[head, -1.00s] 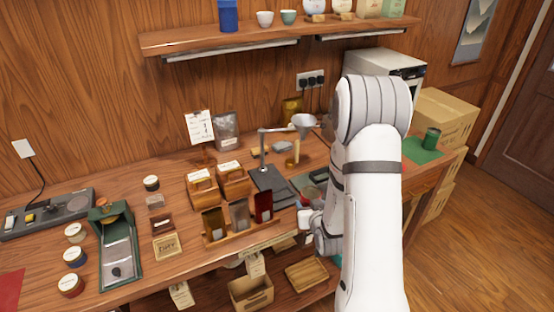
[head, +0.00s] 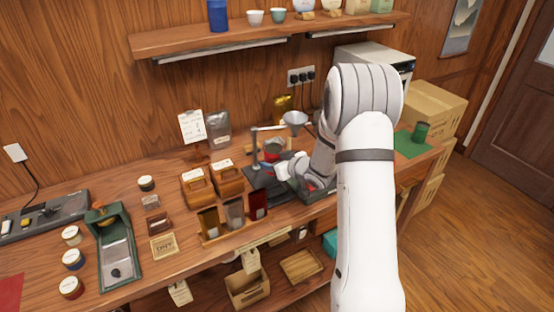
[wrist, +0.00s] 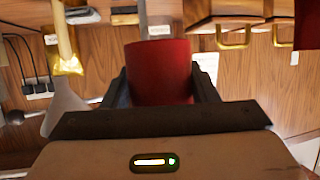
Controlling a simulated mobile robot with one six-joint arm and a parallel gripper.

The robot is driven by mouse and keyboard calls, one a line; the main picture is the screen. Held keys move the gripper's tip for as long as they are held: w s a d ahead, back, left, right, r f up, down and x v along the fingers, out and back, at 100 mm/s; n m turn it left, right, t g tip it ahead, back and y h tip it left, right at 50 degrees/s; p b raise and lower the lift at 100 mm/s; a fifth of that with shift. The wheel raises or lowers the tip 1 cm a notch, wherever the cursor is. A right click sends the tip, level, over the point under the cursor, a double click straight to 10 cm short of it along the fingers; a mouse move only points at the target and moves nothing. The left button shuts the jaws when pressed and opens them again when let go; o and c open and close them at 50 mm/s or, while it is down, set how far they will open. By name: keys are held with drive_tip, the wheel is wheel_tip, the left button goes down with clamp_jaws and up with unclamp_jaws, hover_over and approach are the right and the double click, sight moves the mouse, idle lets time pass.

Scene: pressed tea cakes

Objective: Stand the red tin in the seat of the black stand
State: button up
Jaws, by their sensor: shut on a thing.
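The red tin (head: 273,148) is held in my gripper (head: 277,163) in the head view, above the black stand (head: 262,182). The stand has a flat dark base and a grey post with a side arm. In the wrist view the red tin (wrist: 160,72) sits between both dark fingers, and my gripper (wrist: 162,88) is shut on it. The stand's seat cannot be clearly made out, as the tin and my gripper cover part of the stand. I cannot tell the exact gap beneath the tin.
A funnel (head: 295,119) stands just behind the stand on the right. Wooden boxes (head: 228,178) and a rack of coloured packs (head: 233,228) are to the left. A green tin (head: 420,132) stands on a green mat far right.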

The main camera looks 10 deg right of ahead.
drive_tip(key=shift+f+b, duration=3.2)
drive_tip(key=shift+f, duration=1)
drive_tip(key=shift+s+f, duration=0.15)
drive_tip(key=shift+s, duration=0.15)
drive_tip(key=o, duration=1.1)
